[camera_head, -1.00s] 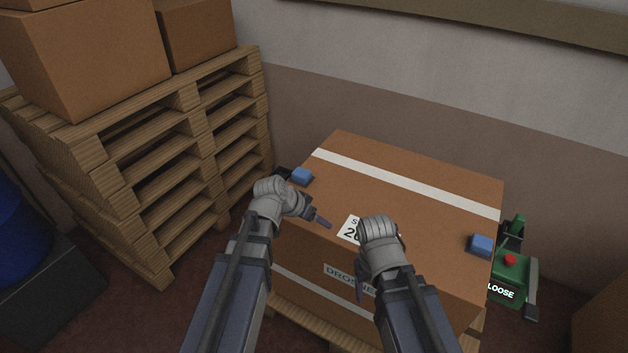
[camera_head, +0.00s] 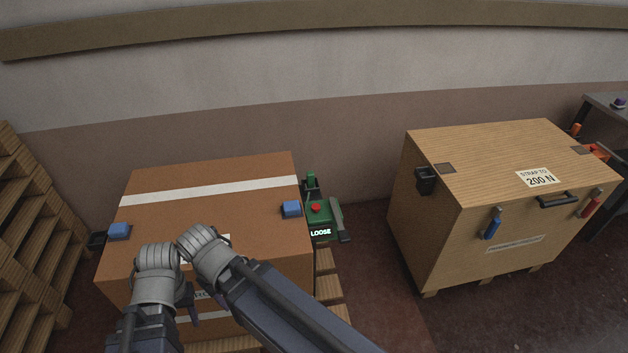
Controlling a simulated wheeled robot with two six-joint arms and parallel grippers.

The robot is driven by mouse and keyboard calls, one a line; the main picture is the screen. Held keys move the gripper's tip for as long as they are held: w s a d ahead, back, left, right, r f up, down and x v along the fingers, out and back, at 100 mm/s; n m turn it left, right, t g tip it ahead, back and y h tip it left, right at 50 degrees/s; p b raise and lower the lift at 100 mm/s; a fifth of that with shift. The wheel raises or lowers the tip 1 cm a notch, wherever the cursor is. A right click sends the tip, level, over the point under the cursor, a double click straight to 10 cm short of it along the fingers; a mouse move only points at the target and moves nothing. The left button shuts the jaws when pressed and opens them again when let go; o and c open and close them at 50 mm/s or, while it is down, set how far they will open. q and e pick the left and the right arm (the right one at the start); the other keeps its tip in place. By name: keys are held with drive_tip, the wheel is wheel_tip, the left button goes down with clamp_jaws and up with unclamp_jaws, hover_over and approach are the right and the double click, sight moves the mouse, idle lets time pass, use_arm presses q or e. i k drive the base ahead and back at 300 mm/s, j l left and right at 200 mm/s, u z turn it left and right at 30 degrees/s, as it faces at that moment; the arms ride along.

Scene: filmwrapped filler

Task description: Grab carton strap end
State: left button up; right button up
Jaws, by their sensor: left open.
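The brown carton (camera_head: 255,250) sits at the left on a wooden pallet. A white band (camera_head: 215,190) crosses its top, with a blue corner piece (camera_head: 118,230) at its left edge and another (camera_head: 291,208) at its right. I cannot make out a loose strap end. My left gripper (camera_head: 187,292) is open, low over the carton's front edge; its fingers are mostly hidden. My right gripper (camera_head: 207,250) is close beside it over the carton's top, and its jaws are hidden by its own wrist.
A green device (camera_head: 322,221) with a red button and a display reading LOOSE stands right of the carton. A wooden crate (camera_head: 480,190) marked 200 N stands further right. Floor is free between them. Stacked pallets (camera_head: 25,240) stand at the left.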

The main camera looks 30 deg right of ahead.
sight(310, 175)
drive_tip(key=l+u, duration=0.1)
drive_tip(key=l, duration=0.5)
drive_tip(key=k+l, duration=0.1)
drive_tip(key=l, duration=0.5)
drive_tip(key=l+u, duration=0.15)
drive_tip(key=l, duration=0.5)
drive_tip(key=k+l, duration=0.15)
drive_tip(key=l, duration=0.45)
drive_tip(key=l+u, duration=0.2)
drive_tip(key=l, duration=0.75)
drive_tip(key=i+l, duration=0.1)
drive_tip(key=i, duration=0.25)
